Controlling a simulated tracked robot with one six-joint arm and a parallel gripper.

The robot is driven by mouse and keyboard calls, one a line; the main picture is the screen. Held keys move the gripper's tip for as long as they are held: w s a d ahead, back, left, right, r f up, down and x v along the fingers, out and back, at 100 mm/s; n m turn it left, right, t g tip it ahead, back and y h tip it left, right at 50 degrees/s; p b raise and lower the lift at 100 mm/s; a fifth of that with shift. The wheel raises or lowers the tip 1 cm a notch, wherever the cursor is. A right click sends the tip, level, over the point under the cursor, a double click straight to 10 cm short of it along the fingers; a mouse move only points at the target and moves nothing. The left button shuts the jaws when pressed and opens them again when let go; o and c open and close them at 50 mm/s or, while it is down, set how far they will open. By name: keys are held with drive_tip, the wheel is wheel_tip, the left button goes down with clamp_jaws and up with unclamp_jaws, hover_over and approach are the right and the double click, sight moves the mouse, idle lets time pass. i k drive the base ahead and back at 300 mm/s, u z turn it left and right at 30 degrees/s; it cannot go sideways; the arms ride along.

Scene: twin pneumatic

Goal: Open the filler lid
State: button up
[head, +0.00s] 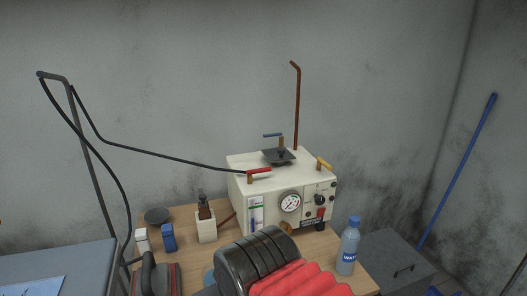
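A white machine box (262,209) stands on the wooden table against the wall. On its top is a dark, flat, square-looking piece (278,157), which appears to be the filler lid; it lies level on the box. A brass valve with a blue lever (272,135) rises at this piece; I cannot tell how they are joined. A red lever (259,171) is on the top's front left and a yellow lever (324,163) on the right. My gripper is not in view.
A pressure gauge (290,203) is on the box's front. A black hose (160,155) runs to the red lever, and a brown pipe (297,105) rises behind. A water bottle (348,246) stands front right; a bottle in a white holder (206,226) stands left.

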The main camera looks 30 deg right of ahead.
sight(276, 155)
drive_tip(key=u, duration=0.85)
drive_tip(key=k, duration=0.85)
drive_tip(key=z, duration=0.85)
drive_tip(key=i, duration=1)
drive_tip(key=z, duration=0.05)
